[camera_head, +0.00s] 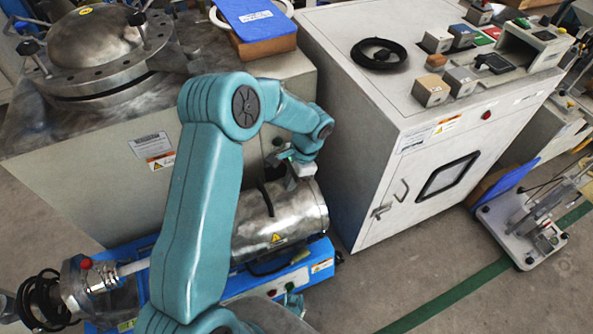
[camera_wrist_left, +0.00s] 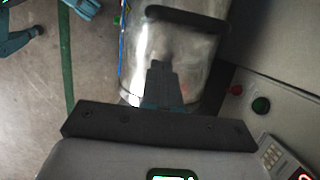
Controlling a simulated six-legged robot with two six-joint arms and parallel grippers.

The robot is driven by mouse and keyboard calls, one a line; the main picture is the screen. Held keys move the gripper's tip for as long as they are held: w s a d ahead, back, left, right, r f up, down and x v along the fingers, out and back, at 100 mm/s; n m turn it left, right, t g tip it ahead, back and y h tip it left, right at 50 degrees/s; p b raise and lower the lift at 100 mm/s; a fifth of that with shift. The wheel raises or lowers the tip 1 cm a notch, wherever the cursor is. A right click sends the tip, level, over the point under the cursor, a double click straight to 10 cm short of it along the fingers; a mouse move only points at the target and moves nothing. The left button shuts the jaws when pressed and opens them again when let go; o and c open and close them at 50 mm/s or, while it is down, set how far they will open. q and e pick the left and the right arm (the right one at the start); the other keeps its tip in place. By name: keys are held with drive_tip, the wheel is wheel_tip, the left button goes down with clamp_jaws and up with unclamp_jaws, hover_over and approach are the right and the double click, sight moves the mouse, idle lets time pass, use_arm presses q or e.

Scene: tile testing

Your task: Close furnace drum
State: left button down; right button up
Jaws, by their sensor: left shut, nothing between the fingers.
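The furnace drum (camera_head: 296,214) is a shiny metal cylinder lying on a blue base (camera_head: 318,258), with a warning label on its side. My left arm hides part of it, and I cannot tell how far its shell is open. A black handle (camera_head: 266,199) shows on the drum; in the left wrist view a black handle (camera_wrist_left: 188,20) crosses the drum (camera_wrist_left: 200,52) near the top edge. My left gripper (camera_wrist_left: 160,70) is shut and empty, its fingertips over the drum's metal surface. I cannot tell whether they touch.
A grey box with a round metal lid (camera_head: 92,45) stands behind the drum. A white cabinet (camera_head: 350,130) with a black cable coil stands at the right. Red and green buttons (camera_wrist_left: 261,105) sit beside the drum. Grey floor (camera_head: 410,270) is free at lower right.

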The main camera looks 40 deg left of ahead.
sight(278, 205)
use_arm(q)
drive_tip(key=shift+s+a+f+b, duration=0.15)
drive_tip(key=shift+s+a+f, duration=0.15)
drive_tip(key=shift+s, duration=0.3)
drive_tip(key=shift+s+a+f+b, duration=0.1)
drive_tip(key=shift+s+a+f, duration=0.25)
drive_tip(key=shift+s, duration=0.25)
drive_tip(key=shift+s+a+f+b, duration=0.15)
drive_tip(key=shift+s+a+f, duration=0.15)
drive_tip(key=shift+s, duration=0.3)
use_arm(e)
drive_tip(key=shift+s+f, duration=0.1)
drive_tip(key=shift+f, duration=0.6)
use_arm(q)
drive_tip(key=shift+s+r, duration=0.1)
use_arm(e)
drive_tip(key=shift+s, duration=0.15)
